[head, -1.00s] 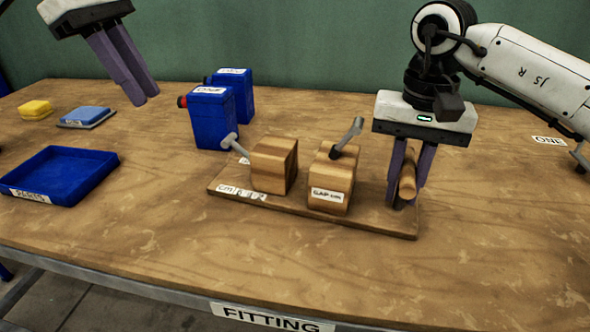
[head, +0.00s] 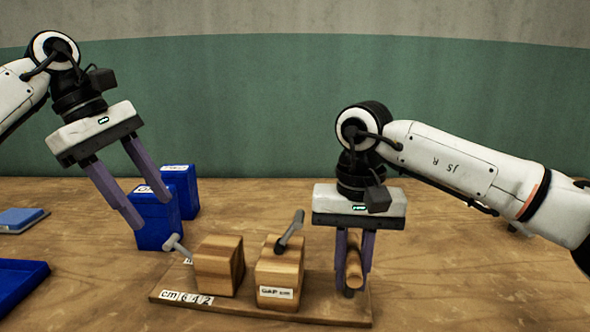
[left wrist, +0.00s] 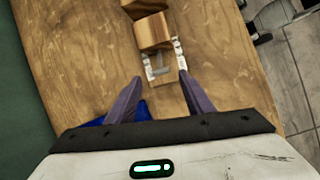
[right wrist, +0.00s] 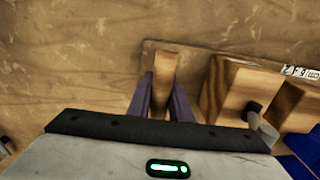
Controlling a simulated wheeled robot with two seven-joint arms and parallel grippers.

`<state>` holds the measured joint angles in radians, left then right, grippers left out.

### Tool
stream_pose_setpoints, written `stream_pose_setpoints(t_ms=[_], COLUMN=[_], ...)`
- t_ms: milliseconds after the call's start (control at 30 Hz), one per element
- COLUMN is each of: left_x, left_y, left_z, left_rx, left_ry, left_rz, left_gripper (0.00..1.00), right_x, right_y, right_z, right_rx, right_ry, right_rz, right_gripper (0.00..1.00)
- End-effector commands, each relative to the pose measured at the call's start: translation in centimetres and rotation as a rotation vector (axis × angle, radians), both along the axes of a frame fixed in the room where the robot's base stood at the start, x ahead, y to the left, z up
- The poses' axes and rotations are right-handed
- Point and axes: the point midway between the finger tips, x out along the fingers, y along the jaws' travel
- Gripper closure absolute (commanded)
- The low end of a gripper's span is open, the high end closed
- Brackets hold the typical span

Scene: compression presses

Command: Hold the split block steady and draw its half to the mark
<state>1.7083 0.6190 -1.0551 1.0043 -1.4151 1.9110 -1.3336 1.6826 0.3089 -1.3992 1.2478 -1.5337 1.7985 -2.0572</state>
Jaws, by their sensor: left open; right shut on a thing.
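The split block is two wooden halves on a thin wooden board (head: 325,311) with a "cm 6 4 2" scale strip. The left half (head: 217,265) has a grey peg on its left side. The right half (head: 280,272) bears a "GAP" label and a grey lever on top; a gap separates them. My left gripper (head: 147,212) is open and empty, above and left of the left half. In the left wrist view the left half (left wrist: 153,32) lies beyond its fingertips. My right gripper (head: 354,285) is shut on an upright wooden handle (right wrist: 163,68) at the board's right end.
Two blue containers (head: 155,222) stand behind the board, close to my left gripper. The table right of the board is clear.

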Motion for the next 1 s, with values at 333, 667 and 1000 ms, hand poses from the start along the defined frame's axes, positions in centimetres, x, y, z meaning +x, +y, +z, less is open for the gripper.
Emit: stream_pose_setpoints(t_ms=[333,667,1000], left_x=[0.1,0.3,0.4], left_y=[-2.0,-3.7,-4.3], left_z=[-4.8,-8.7,-9.9], left_rx=[0.0,0.001,-0.001], left_ry=[0.003,0.004,0.002], left_rz=[0.0,0.002,0.002], left_gripper=[0.53,0.53,0.53], right_x=[-0.1,-0.1,-0.1], right_y=[-0.2,-0.2,-0.2], right_z=[-0.4,-0.4,-0.4], right_rx=[-0.007,-0.007,-0.007], right_ry=[0.007,0.007,0.007], right_rz=[-0.004,-0.004,-0.004], right_gripper=[1.0,1.0,1.0])
